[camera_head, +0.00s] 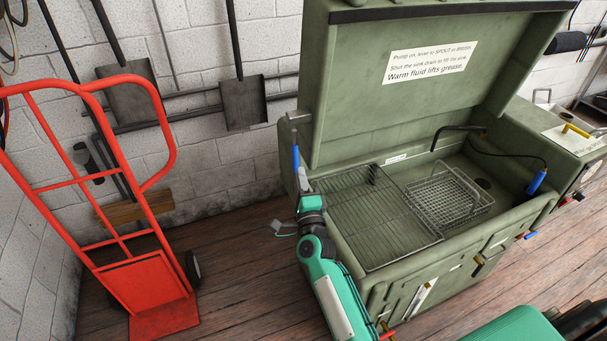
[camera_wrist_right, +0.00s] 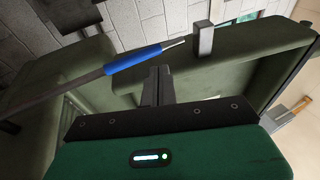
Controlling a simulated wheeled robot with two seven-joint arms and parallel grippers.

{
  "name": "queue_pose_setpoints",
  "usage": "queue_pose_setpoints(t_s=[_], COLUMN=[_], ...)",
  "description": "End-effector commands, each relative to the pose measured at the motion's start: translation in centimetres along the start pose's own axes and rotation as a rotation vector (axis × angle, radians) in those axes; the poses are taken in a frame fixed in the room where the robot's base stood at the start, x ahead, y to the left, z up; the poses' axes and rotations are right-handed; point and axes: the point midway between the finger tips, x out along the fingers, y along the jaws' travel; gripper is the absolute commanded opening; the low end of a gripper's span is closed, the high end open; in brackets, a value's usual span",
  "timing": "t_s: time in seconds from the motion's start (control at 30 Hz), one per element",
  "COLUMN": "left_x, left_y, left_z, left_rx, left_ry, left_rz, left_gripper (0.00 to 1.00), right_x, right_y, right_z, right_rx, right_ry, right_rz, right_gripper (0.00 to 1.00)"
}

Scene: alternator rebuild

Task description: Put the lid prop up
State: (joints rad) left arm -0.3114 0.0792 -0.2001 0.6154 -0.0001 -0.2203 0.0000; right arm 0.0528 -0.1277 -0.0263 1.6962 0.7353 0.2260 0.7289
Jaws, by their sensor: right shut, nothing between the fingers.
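The parts washer's green lid (camera_head: 400,100) stands open, tilted back. The lid prop is a thin rod with a blue sleeve (camera_head: 296,158) at the washer's left side. It stands nearly upright, its top at a grey block (camera_head: 299,117) by the lid's left edge. In the right wrist view the blue sleeve (camera_wrist_right: 133,60) and grey block (camera_wrist_right: 204,40) show, with the rod's tip meeting or very near the block. My right gripper (camera_head: 303,186) is by the sleeve's lower part. Its dark fingers (camera_wrist_right: 156,70) are shut and empty, close to the sleeve. My left gripper is out of view.
The washer's sink holds a wire rack (camera_head: 370,220) and a wire basket (camera_head: 448,196). A blue-handled brush or nozzle (camera_head: 537,182) lies at its right. A red hand truck (camera_head: 145,275) stands at the left. Wooden floor between truck and washer is clear.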

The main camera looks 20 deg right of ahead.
Motion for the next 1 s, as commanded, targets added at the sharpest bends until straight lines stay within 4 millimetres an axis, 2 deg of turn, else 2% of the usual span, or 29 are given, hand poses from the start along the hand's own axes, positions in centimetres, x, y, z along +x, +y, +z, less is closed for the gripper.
queue_pose_setpoints(t_s=[0.13, 0.37, 0.5, 0.7, 1.0], left_x=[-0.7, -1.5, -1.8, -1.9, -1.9], left_y=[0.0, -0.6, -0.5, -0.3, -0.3], left_z=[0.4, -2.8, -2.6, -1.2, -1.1], left_rx=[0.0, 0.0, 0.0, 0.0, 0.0], left_ry=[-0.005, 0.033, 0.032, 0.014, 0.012], left_rz=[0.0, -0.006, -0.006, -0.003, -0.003], left_gripper=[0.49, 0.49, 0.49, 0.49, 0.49], right_x=[-1.8, -5.2, -6.8, -7.9, -8.0], right_y=[-0.7, -1.9, -2.5, -2.9, -2.9], right_z=[0.0, 0.0, 0.1, 0.1, 0.1], right_rx=[-0.001, -0.001, -0.001, -0.001, 0.0], right_ry=[0.0, 0.0, -0.001, 0.0, 0.0], right_rz=[0.003, 0.004, 0.004, 0.002, 0.003], right_gripper=[0.0, 0.0, 0.0, 0.0, 0.0])
